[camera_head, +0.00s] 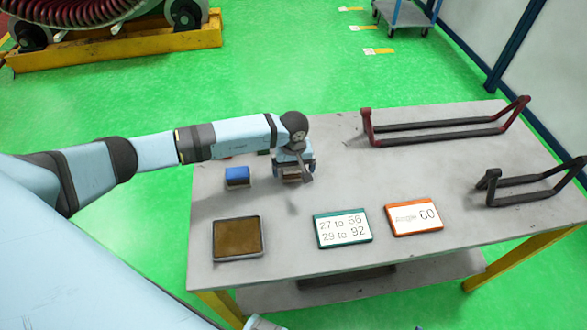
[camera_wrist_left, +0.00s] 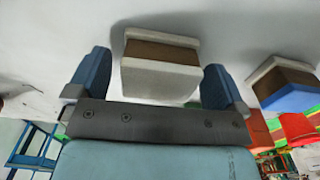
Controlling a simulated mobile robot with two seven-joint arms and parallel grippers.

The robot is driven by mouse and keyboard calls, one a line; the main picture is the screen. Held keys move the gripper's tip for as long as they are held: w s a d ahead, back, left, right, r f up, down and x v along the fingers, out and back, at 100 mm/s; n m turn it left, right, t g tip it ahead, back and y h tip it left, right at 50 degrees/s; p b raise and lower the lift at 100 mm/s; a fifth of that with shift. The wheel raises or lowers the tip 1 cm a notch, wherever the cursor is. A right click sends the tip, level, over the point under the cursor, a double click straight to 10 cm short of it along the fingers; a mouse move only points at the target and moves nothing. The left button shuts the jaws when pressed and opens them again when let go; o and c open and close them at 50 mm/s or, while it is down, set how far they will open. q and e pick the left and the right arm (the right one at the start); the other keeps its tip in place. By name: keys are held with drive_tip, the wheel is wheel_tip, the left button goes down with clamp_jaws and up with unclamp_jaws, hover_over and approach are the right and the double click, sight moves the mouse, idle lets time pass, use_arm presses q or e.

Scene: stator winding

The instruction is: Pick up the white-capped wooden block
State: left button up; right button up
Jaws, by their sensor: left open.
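The white-capped wooden block (camera_wrist_left: 160,80) has a brown wooden middle between white caps. In the left wrist view it sits between the two blue fingers of my left gripper (camera_wrist_left: 155,88), with gaps on both sides. In the head view my left gripper (camera_head: 296,172) is low over the table, open, and largely covers the block. Whether the block touches the fingers cannot be seen there.
A blue-capped wooden block (camera_head: 237,176) stands just left of the gripper. A brown-filled tray (camera_head: 238,239), a green-edged sign (camera_head: 342,229) and an orange-edged sign (camera_head: 413,217) lie on the grey table (camera_head: 290,255). Dark frames (camera_head: 440,131) stand at the right.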

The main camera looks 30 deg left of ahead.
use_arm(q)
drive_tip(key=shift+f, duration=0.25)
drive_tip(key=c, duration=1)
drive_tip(key=shift+r, duration=0.1)
drive_tip(key=shift+r, duration=0.4)
drive_tip(key=shift+r+b, duration=0.95)
drive_tip(key=shift+r, duration=8.6)
